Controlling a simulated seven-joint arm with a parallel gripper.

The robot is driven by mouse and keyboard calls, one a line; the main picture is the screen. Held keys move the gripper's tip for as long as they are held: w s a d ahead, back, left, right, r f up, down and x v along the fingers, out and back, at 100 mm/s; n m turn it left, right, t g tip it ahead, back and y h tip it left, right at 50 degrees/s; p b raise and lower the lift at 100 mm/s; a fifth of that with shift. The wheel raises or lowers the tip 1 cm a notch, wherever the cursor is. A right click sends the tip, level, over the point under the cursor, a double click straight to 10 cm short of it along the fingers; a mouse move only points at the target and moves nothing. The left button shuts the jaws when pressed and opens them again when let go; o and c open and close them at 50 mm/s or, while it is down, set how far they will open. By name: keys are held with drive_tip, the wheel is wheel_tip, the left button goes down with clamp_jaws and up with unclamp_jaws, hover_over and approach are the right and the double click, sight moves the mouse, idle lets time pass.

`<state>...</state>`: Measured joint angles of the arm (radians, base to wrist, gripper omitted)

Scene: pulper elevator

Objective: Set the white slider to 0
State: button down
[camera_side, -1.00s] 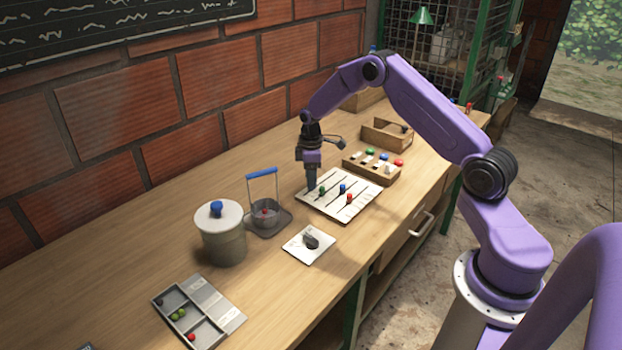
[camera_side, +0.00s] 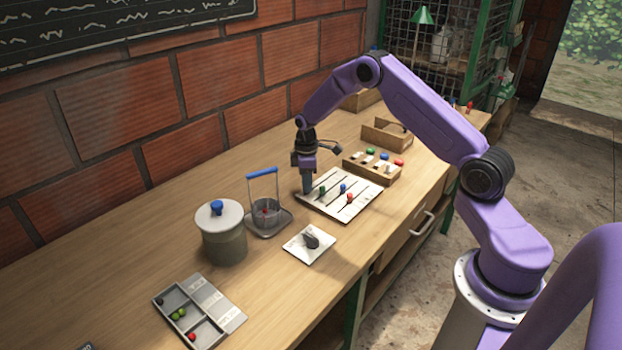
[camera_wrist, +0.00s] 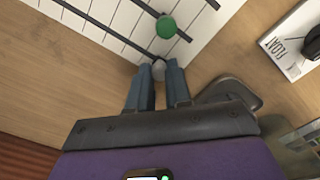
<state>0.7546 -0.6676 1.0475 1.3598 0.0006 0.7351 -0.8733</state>
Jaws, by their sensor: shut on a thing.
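A white slider board (camera_side: 335,210) with several dark slots lies on the bench; its corner also shows in the wrist view (camera_wrist: 193,12). My gripper (camera_side: 307,190) points down at the board's left edge. In the wrist view my gripper (camera_wrist: 160,68) is shut on the white slider knob (camera_wrist: 158,71), low in its slot near the board's edge. In the side view the gripper hides that knob. The green knob (camera_wrist: 166,27) sits on the neighbouring slot, close to my fingers. The blue knob (camera_side: 343,188) and red knob (camera_side: 350,197) stand farther right. Scale numbers are not readable.
A small white plate with a dark dial (camera_side: 311,240) lies in front. A wooden switch box (camera_side: 372,168) is behind right. A lidded pot (camera_side: 222,236) and sorting tray (camera_side: 207,315) are at left.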

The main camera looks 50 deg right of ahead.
drive_tip(key=shift+a, duration=0.4)
drive_tip(key=c, duration=1)
unclamp_jaws()
drive_tip(key=shift+c, duration=0.2)
drive_tip(key=shift+r, duration=0.1)
drive_tip(key=shift+r, duration=0.35)
wheel_tip(320, 180, up, 17)
drive_tip(key=shift+f, duration=0.2)
